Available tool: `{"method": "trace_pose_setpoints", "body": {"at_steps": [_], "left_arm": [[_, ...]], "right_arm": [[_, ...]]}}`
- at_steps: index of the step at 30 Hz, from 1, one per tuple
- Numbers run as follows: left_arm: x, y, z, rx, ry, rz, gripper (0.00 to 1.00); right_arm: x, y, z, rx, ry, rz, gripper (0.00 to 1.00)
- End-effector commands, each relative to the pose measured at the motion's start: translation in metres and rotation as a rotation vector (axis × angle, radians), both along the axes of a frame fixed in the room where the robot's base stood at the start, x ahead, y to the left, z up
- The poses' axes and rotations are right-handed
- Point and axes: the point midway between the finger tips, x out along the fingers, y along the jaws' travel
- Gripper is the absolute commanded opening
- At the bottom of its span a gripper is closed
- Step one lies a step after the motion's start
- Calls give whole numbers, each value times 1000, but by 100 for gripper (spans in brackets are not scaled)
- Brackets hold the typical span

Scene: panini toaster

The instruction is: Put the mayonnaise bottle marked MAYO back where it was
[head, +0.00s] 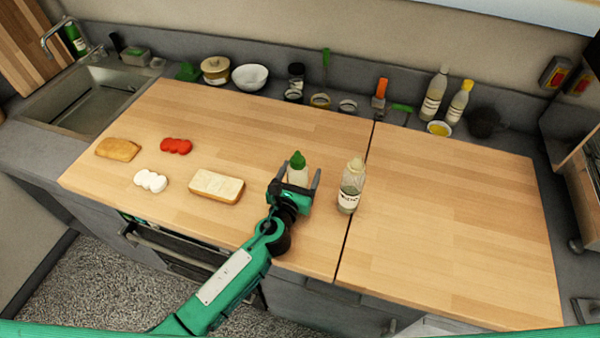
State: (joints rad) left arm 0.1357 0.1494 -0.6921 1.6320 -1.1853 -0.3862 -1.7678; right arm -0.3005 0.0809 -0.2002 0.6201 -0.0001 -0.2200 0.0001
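A pale bottle with a green cap (298,160) stands on the wooden counter (440,235), left of the seam. My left gripper (299,178) is at this bottle, with one finger on each side of it and small gaps showing; it looks open. The gripper hides the bottle's lower part and any label. A bottle with a cream cap (350,187) and a white label stands upright just to the right, at the seam. Its label is too small to read, so I cannot tell which bottle is marked MAYO. My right gripper is not in view.
A bread slice (216,187), white slices (150,181), red slices (175,146) and a brown bread piece (118,149) lie on the left. Two bottles (434,95) (459,102) stand on the back ledge near a yellow bowl (439,128). The right counter is clear.

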Motion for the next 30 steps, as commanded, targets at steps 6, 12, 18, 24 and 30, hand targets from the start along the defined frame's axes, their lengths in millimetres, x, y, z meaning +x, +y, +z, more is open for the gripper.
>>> {"method": "trace_pose_setpoints", "body": {"at_steps": [6,12,18,24,30], "left_arm": [[-8,3,1,1,2,-1,72],[-46,15,0,1,2,-2,72],[-85,28,1,-1,1,-1,72],[-109,35,2,-1,0,-1,72],[-114,37,4,0,-1,-1,72]], "right_arm": [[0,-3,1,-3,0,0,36],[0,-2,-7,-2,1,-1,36],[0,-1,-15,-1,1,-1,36],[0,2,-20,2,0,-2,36],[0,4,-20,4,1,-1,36]]}}
